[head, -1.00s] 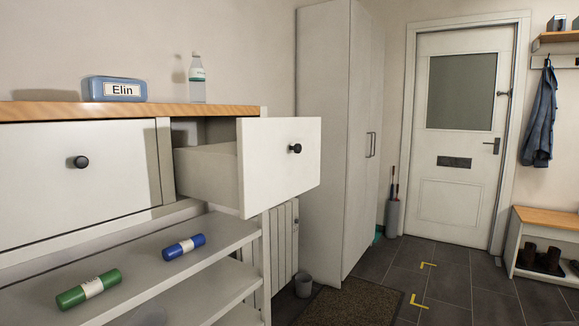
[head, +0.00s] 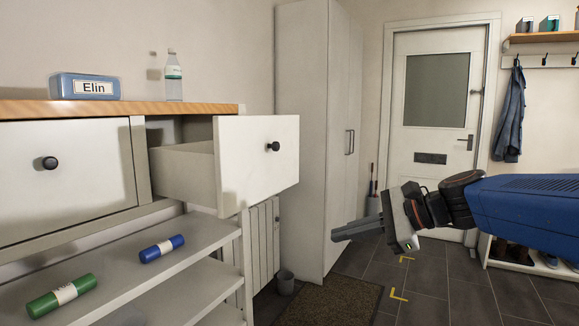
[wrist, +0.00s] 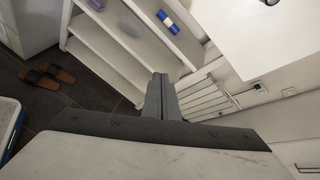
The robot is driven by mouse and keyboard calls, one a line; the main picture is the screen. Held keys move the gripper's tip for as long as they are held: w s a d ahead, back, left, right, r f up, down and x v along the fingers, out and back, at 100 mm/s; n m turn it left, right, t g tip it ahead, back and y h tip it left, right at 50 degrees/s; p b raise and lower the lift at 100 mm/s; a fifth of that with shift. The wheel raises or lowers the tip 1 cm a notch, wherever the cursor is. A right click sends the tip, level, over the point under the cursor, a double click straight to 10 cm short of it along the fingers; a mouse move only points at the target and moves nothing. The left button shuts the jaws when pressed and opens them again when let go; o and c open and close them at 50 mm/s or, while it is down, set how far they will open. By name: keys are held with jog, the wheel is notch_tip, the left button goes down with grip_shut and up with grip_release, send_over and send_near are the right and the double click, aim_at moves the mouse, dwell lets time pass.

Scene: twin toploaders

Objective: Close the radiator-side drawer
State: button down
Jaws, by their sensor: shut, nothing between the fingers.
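The radiator-side drawer (head: 258,160) is pulled well out of the white cabinet, with a white front and a round black knob (head: 273,146). Its side wall and dark opening show. The white radiator (head: 263,240) stands below and behind it. My gripper (head: 340,236) is shut and empty, to the right of and lower than the drawer front, apart from it. In the wrist view my shut fingers (wrist: 161,95) point toward the shelves and radiator. The drawer front (wrist: 262,35) fills the upper right there, with part of the knob at the top edge.
The other drawer (head: 65,168) is shut. A blue box marked Elin (head: 85,87) and a bottle (head: 173,76) stand on the wooden top. A green roll (head: 61,297) and a blue roll (head: 161,249) lie on the shelf. A tall cupboard (head: 305,140) stands behind.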

aim_at(279, 162)
jog(key=w+r+m+t+y, duration=0.35)
jog(key=w+r+m, duration=0.35)
jog(key=w+r, duration=0.55)
jog(key=shift+g+y, duration=0.45)
jog(key=x, duration=1.4)
jog(key=shift+a+f, duration=0.1)
jog(key=shift+f, duration=0.2)
jog(key=x, duration=2.6)
jog(key=shift+w+r, duration=0.1)
jog(key=shift+r, duration=0.25)
